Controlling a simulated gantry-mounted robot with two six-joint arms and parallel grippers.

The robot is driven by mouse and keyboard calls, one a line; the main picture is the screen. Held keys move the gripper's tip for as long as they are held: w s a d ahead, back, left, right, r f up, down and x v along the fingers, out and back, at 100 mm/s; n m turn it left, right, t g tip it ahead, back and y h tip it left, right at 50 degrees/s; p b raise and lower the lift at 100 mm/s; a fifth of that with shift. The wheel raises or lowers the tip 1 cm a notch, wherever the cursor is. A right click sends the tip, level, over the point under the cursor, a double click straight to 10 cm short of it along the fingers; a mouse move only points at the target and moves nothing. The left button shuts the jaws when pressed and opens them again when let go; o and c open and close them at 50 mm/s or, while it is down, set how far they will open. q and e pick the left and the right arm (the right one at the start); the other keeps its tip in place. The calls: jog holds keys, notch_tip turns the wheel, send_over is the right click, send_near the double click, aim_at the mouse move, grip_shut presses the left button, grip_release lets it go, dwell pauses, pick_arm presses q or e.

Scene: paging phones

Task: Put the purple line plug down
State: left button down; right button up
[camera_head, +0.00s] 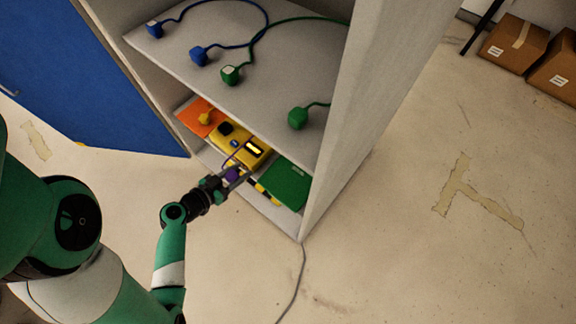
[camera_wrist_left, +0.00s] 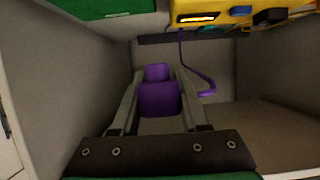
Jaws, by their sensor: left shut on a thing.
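The purple line plug (camera_wrist_left: 159,98) sits between the two fingers of my left gripper (camera_wrist_left: 159,80) in the left wrist view, and the gripper is shut on it. In the head view, the purple plug (camera_head: 233,173) shows small at the tip of my left gripper (camera_head: 238,175), at the lower compartment of the cabinet. A purple cord (camera_wrist_left: 199,90) runs from the plug's side up to the yellow phone unit (camera_wrist_left: 230,12). Whether the plug touches the compartment floor I cannot tell. My right gripper is not in view.
The yellow unit (camera_head: 247,147) lies between an orange piece (camera_head: 197,115) and a green one (camera_head: 286,183) in the lower compartment. Blue and green plugs (camera_head: 298,118) rest on the shelf above. The cabinet side wall (camera_head: 350,110) bounds the right. A blue door (camera_head: 90,80) stands open left.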

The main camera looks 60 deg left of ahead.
pick_arm(q)
jog(key=w+f, duration=0.3)
jog(key=w, duration=0.5)
jog(key=b, duration=0.2)
send_over(280, 172)
jog(key=f, duration=0.6)
jog(key=shift+s+f, duration=0.15)
jog(key=shift+s, duration=0.1)
jog(key=f+b, duration=0.3)
jog(key=shift+w+f, duration=0.3)
jog(key=shift+f, duration=0.1)
jog(key=shift+s+r, duration=0.1)
jog(key=shift+r, duration=0.05)
jog(key=shift+c, duration=2.1)
grip_release()
